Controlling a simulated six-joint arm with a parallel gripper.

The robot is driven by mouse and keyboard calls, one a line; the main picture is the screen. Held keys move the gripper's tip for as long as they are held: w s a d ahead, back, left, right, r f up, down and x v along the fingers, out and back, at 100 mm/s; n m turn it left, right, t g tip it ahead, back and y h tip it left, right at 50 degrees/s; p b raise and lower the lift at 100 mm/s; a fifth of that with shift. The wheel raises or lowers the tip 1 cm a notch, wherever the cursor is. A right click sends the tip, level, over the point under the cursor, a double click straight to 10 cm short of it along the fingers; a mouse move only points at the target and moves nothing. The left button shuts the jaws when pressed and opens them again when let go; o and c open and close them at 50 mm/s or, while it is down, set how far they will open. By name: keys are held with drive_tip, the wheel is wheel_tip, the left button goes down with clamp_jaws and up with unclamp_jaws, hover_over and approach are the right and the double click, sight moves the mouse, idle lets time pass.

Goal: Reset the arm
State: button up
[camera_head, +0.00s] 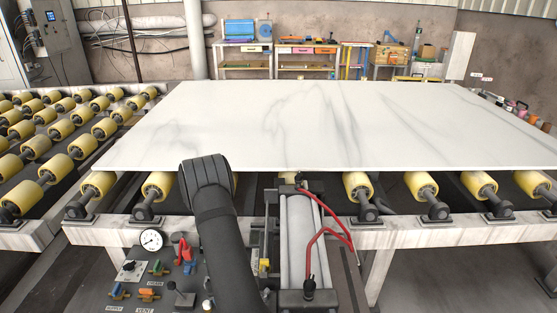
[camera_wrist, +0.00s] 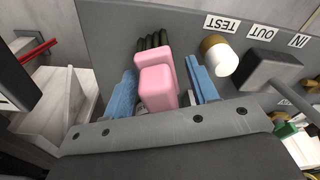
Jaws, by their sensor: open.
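My gripper (camera_wrist: 163,86) is open in the wrist view, with a blue jaw pad on each side. A pink, rounded block-like handle (camera_wrist: 157,88) stands between the pads; whether either pad touches it I cannot tell. Dark ribbed pieces show behind it. In the head view my black arm reaches down over the right side of the control panel (camera_head: 112,291), and the jaws there are too small and covered to make out. A red part (camera_head: 182,249) shows on the panel beside the arm.
A white veined slab (camera_head: 300,125) lies on yellow rollers (camera_head: 420,185) beyond the arm. A pressure gauge (camera_head: 151,240) stands on the panel. A cylinder (camera_head: 298,240) with red hoses is right of the arm. The wrist view shows labels TEST, OUT and IN, and a brass-and-white knob (camera_wrist: 219,57).

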drive_tip(key=shift+w+f, duration=0.1)
drive_tip(key=shift+f, duration=0.15)
wheel_tip(320, 180, up, 9)
drive_tip(key=shift+r, duration=0.1)
drive_tip(key=w+d+r+m, duration=0.3)
drive_tip(key=w+d+r, duration=0.2)
drive_tip(key=d+r, duration=0.55)
drive_tip(key=w+d+r+m, duration=0.4)
drive_tip(key=d+r, duration=0.3)
drive_tip(key=r, duration=0.6)
wheel_tip(320, 180, down, 6)
drive_tip(key=s+d+n, duration=0.1)
drive_tip(key=n, duration=0.1)
drive_tip(key=shift+s+d+h, duration=0.3)
drive_tip(key=shift+r, duration=0.15)
